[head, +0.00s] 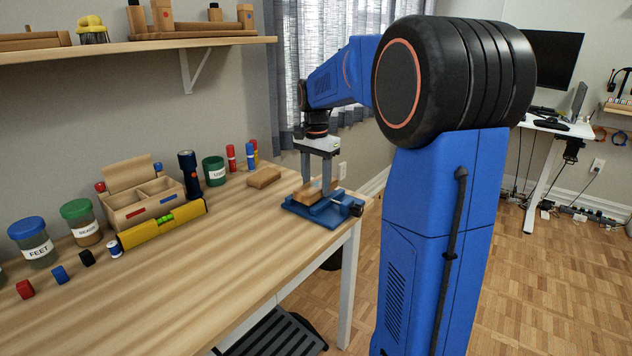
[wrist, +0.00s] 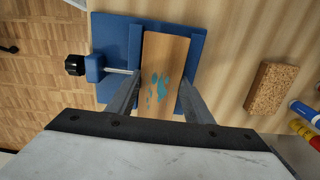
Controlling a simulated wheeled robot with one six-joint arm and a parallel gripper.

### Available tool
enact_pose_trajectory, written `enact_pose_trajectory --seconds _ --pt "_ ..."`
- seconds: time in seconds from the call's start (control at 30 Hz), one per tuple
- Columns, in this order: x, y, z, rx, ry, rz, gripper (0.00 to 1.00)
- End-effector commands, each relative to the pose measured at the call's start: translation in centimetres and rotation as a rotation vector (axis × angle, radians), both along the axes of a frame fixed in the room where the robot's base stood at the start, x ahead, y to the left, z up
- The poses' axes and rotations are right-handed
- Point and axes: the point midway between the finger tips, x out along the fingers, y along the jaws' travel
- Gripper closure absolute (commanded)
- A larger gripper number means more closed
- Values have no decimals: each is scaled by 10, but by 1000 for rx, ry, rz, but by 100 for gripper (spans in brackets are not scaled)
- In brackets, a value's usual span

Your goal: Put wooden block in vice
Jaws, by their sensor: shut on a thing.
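The wooden block (wrist: 166,62), light brown with teal marks, sits between the fingers of my gripper (wrist: 162,80) in the wrist view. My gripper (head: 316,185) is shut on the block and points down at the vice. The blue vice (head: 318,214) stands at the desk's right end, with its black screw knob to the right. In the wrist view the block lies over the vice (wrist: 112,40), beside its raised jaw and lined up with the jaw gap. I cannot tell whether the block touches the vice bed. In the head view the fingers partly hide the block (head: 309,190).
A tan cork-like block (head: 264,177) lies left of the vice; it also shows in the wrist view (wrist: 271,88). Markers (head: 250,157), a green jar (head: 214,171), a flashlight (head: 190,175), a wooden organizer and a yellow level (head: 162,224) stand farther left.

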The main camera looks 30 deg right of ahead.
Motion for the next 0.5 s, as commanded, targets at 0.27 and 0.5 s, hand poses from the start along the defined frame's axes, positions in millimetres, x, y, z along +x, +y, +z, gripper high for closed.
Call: enact_pose_trajectory --seconds 0.27,0.5 --pt "0 0 -3 0 0 0 42" --pt "0 0 -3 0 0 0 35"
